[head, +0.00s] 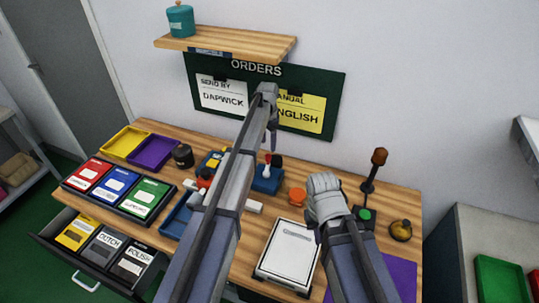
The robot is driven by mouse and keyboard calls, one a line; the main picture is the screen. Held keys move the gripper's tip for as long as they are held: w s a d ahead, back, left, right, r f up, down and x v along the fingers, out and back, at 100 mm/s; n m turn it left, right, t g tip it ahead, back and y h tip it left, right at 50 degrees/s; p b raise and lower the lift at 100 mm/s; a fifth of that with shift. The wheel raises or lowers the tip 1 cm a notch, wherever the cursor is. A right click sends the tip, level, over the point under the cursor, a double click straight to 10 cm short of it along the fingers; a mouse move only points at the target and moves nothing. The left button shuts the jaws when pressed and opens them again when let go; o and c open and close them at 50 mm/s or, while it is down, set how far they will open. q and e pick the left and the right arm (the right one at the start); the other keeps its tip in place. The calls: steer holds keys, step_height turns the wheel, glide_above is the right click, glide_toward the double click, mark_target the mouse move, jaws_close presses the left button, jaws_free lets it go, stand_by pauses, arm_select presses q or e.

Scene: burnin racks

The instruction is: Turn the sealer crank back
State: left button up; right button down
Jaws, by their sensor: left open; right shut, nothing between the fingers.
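A tall dark lever with a brown knob (379,157) stands upright at the right of the bench, on a dark base with a green button (365,214). It looks like the sealer crank, though I cannot be sure. My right gripper (323,190) is shut and empty, left of the lever and apart from it. My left gripper (272,135) is open, pointing down in front of the orders board above the middle of the bench. My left arm hides part of the bench's middle.
On the wooden bench are a white-topped box (288,253), an orange piece (297,197), a blue device (267,179), a brass bell (401,231) and a purple mat (399,277). Coloured trays fill the left. A drawer (100,262) stands open at the front left. A shelf (225,42) juts out above.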

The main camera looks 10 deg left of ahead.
mark_target(268, 155)
arm_select(q)
step_height(268, 155, down, 7)
steer(key=b, duration=0.6)
arm_select(e)
step_height(268, 155, down, 7)
steer(key=shift+r, duration=0.1)
arm_select(q)
jaws_close()
